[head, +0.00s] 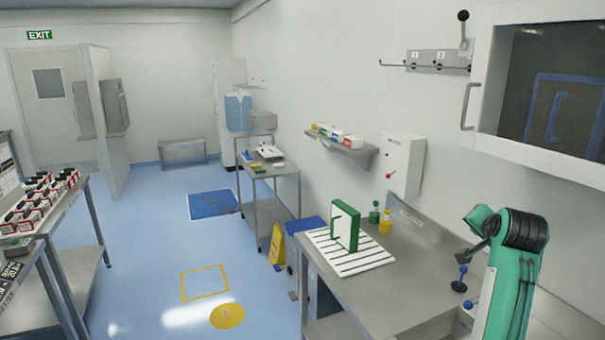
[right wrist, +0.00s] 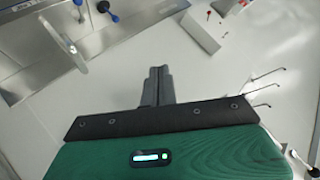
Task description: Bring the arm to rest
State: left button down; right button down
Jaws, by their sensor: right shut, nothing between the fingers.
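My right arm (head: 520,262), green and black, is bent up at the right of the head view, in front of the steel worktop's right end. My right gripper shows in the right wrist view (right wrist: 157,84), its two dark fingers pressed together with nothing between them. It is clear of any surface, with the wall and worktop beyond it. My left arm and left gripper are not in view.
A steel worktop (head: 372,290) holds a green-and-white block (head: 345,228) on a striped white mat (head: 372,259). Blue-knobbed levers (head: 459,284) stand near my right arm. A dark-windowed cabinet (head: 552,85) hangs above. Blue floor (head: 150,270) lies open at left.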

jog(key=s+a+f+n+g+y, duration=0.15)
jog(key=s+a+f+n, duration=0.25)
jog(key=s+f, duration=0.7)
jog(key=s+a+f+n+g, duration=0.3)
jog(key=s+a+f, duration=0.3)
jog(key=f, duration=0.8)
jog(key=s+a+f+n+g+y, duration=0.1)
jog(key=s+a+f+n, duration=0.15)
jog(key=s, duration=0.65)
jog(key=s+a+f+n+g, duration=0.1)
jog(key=s+a+f+n, duration=0.2)
jog(key=s, duration=0.6)
jog(key=s+a+f+n+g+y, duration=0.15)
jog(key=s+f, duration=0.25)
jog(key=s, duration=0.5)
notch_tip(320, 180, down, 35)
jog(key=g+b, duration=0.1)
jog(key=b, duration=0.3)
jog(key=s+d+f+g+h+b, duration=0.1)
jog(key=s+d+f+b, duration=0.1)
jog(key=s+f, duration=1.7)
notch_tip(320, 180, down, 4)
jog(key=shift+d+r+m+g+b, duration=0.1)
jog(key=shift+d+m+g+b, duration=0.2)
jog(key=shift+b, duration=0.3)
